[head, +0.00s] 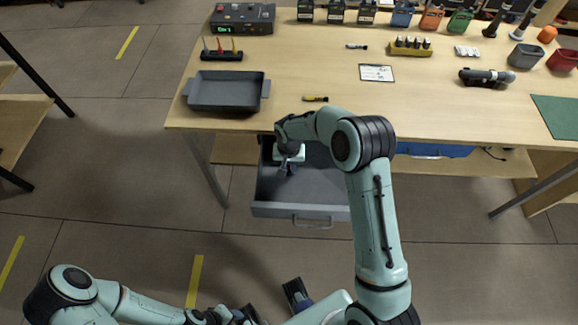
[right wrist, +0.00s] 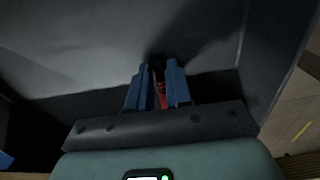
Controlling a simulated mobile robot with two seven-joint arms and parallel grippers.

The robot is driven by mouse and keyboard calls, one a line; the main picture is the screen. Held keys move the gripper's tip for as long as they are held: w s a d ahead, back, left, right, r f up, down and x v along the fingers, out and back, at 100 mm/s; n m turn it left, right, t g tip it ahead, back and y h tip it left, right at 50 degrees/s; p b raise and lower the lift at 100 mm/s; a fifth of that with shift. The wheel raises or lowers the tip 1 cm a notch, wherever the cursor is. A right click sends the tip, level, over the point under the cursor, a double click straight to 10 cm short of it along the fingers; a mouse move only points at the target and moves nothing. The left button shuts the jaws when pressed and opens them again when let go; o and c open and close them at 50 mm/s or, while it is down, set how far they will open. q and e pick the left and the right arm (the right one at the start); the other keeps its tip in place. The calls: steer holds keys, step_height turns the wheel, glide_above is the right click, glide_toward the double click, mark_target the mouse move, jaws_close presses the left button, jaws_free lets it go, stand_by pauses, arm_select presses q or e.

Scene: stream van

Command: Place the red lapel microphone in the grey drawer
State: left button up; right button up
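The grey drawer (head: 292,210) is pulled open under the workbench, and its visible floor looks bare. My right gripper (head: 287,170) reaches down into the left part of the drawer opening. In the right wrist view its blue fingers (right wrist: 157,80) are closed around a small red and black thing, which looks like the red lapel microphone (right wrist: 162,95). The grey drawer floor and wall (right wrist: 85,50) lie beyond the fingertips; I cannot tell whether the microphone touches the floor.
On the workbench (head: 300,75) stand a dark tray (head: 228,90), a yellow-and-black small item (head: 315,98), a yellow holder (head: 410,49), a white card (head: 376,73) and a black torch-like device (head: 487,77). A blue bin (head: 435,150) hangs below the top. Floor left of the drawer is clear.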

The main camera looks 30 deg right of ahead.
mark_target(289, 170)
steer(key=shift+o, duration=1.4)
step_height(289, 170, up, 12)
steer(key=shift+r+p, duration=0.2)
steer(key=shift+p, duration=0.25)
steer(key=shift+s, duration=0.1)
